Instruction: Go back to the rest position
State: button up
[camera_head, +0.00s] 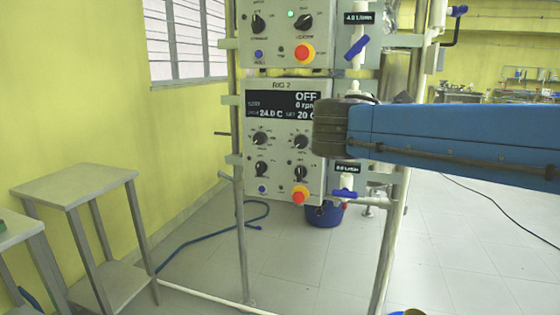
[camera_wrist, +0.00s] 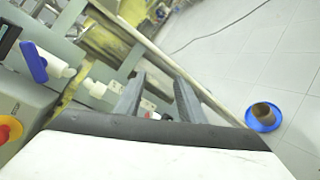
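My gripper (camera_wrist: 158,78) shows in the wrist view, its two grey fingers apart with nothing seen between them. It points past the rig's frame, and it is not seen in the head view. There my blue arm crosses from the right edge, in front of the rig. The RIG 2 control box (camera_head: 284,178) is mounted on the metal frame (camera_head: 238,215); its display (camera_head: 285,106) reads OFF and 0 rpm, and my arm covers part of its right side.
Another control box (camera_head: 288,30) with a green light sits above. Blue-handled valves (camera_head: 357,47) (camera_head: 344,193) are beside the boxes. A blue bucket (camera_head: 324,214) stands behind the frame. A grey stand (camera_head: 75,187) is at left. A blue dish (camera_wrist: 262,122) lies on open floor.

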jog(key=s+d+f+m+g+y, duration=0.2)
jog(key=s+d+f+m+g, duration=0.15)
jog(key=s+f, duration=0.5)
jog(key=s+d+f+m+g+y, duration=0.25)
jog(key=s+d+f+m, duration=0.2)
jog(key=f, duration=0.65)
jog(key=s+a+f+m+y, duration=0.2)
jog(key=s+f+m+y, duration=0.1)
jog(key=s+f, duration=0.3)
jog(key=s+a+f+m+g+y, duration=0.1)
jog(key=s+a+f+m+y, duration=0.2)
jog(key=s+f+m, duration=0.2)
notch_tip(320, 180, down, 3)
jog(key=shift+s+r, duration=0.15)
jog(key=shift+s, duration=0.35)
